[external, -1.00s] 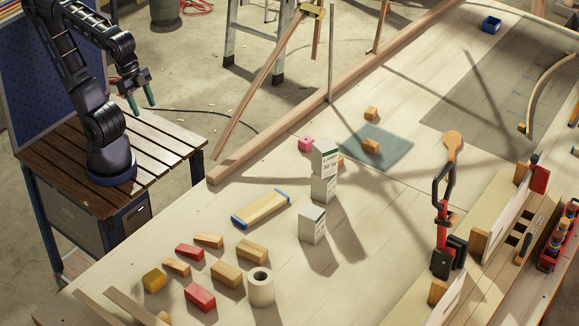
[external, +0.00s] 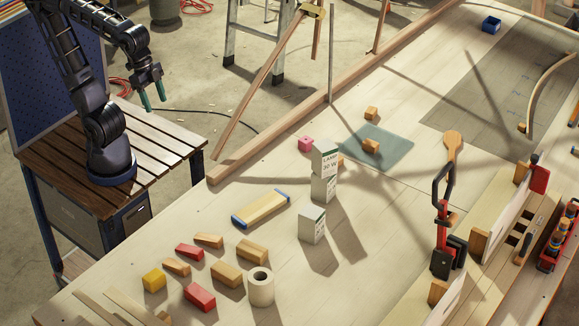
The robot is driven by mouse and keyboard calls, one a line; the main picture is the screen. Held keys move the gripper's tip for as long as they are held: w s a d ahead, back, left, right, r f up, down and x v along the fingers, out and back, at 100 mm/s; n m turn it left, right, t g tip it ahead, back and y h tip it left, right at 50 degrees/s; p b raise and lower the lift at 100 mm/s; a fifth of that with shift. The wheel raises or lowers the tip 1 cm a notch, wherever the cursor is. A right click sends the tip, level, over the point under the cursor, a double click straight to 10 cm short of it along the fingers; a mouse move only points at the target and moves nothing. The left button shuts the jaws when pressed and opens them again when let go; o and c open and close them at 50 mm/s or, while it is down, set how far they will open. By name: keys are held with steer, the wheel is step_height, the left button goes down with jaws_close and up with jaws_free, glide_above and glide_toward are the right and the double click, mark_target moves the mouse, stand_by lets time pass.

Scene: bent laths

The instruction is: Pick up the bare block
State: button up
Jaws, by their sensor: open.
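Several unpainted wooden blocks lie on the workbench, and I cannot tell which one is meant. In the front group are a larger block (external: 227,274), another block (external: 252,251), a smaller block (external: 208,241) and a wedge-like block (external: 177,267). Farther back, one block (external: 371,146) lies on the grey-green mat (external: 390,158), one block (external: 371,113) lies behind it, and another is partly hidden behind the white boxes. My gripper (external: 154,103) is open and empty, with green fingers pointing down. It is left of the workbench, high and well away from all blocks.
Painted blocks stand nearby: yellow (external: 154,279), red (external: 199,297), a second red (external: 189,252) and pink (external: 305,144). A blue-ended bar (external: 261,209), a pale roll (external: 261,288), stacked lamp boxes (external: 325,160) and a single box (external: 312,226) are close.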

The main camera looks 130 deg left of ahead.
steer(key=w+a+n+g+h, duration=0.15)
steer(key=w+a+n, duration=0.25)
steer(key=w+a, duration=0.8)
steer(key=w+a+n+g, duration=0.2)
steer(key=w+a+n, duration=0.2)
steer(key=w+a, duration=0.85)
steer(key=w+a+f+n+h, duration=0.1)
steer(key=w+a+f+n, duration=0.3)
steer(key=w+a+f, duration=0.6)
steer(key=w+a+f+n, duration=0.1)
steer(key=a+f, duration=0.3)
steer(key=f, duration=0.2)
steer(key=w+a+f+n+h, duration=0.1)
steer(key=a+f, duration=0.4)
steer(key=f, duration=0.1)
steer(key=w+a+f+n+h, duration=0.1)
steer(key=a+f, duration=0.4)
steer(key=f, duration=0.1)
steer(key=shift+w+f+n+g, duration=0.15)
steer(key=shift+f+n+g, duration=0.15)
steer(key=shift+n+g, duration=0.1)
steer(key=shift+w+x, duration=0.2)
steer(key=shift+x, duration=1.1)
steer(key=shift+w+x, duration=0.15)
steer(key=shift+x, duration=1.2)
steer(key=shift+d, duration=0.15)
steer(key=c, duration=1.1)
steer(key=shift+o, duration=0.2)
